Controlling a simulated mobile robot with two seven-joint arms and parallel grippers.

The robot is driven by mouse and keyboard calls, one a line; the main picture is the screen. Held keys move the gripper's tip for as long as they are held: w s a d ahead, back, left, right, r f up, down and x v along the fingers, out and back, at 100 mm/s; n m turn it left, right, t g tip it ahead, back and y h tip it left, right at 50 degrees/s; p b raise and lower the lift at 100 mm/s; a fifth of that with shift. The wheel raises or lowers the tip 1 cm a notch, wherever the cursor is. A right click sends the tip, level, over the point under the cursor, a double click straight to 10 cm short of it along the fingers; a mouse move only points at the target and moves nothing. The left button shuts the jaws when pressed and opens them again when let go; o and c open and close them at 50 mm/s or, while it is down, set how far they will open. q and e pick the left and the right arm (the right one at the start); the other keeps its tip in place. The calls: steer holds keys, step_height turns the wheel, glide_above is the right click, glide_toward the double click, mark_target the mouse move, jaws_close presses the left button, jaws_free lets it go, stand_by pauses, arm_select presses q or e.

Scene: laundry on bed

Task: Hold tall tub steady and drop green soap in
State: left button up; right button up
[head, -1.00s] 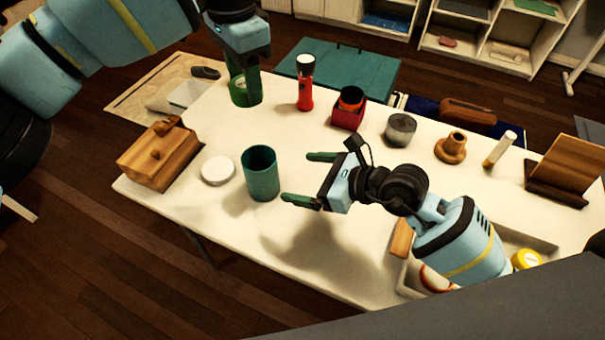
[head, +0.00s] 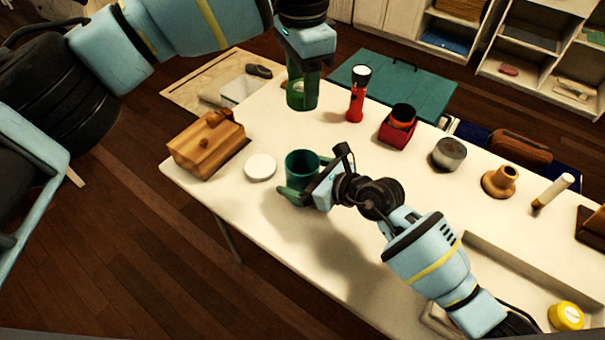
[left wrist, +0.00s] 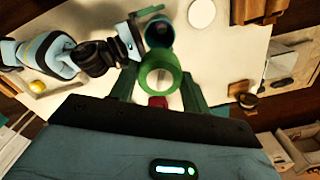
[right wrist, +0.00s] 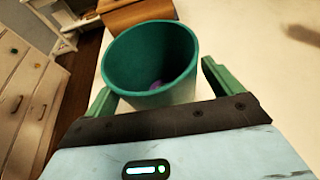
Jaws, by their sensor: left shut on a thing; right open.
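My left gripper (head: 301,98) is shut on the green soap (left wrist: 160,74), a round green piece with a pale middle. It is above the table's far left part, beyond the tub in the head view.
A white round lid (head: 260,167) and a wooden box (head: 207,147) lie left of the tub. A red flashlight (head: 357,95), a red box (head: 397,133) and a grey tin (head: 448,154) stand behind to the right.

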steer(key=shift+a, duration=0.1)
steer(key=shift+c, duration=0.3)
steer(key=c, duration=1)
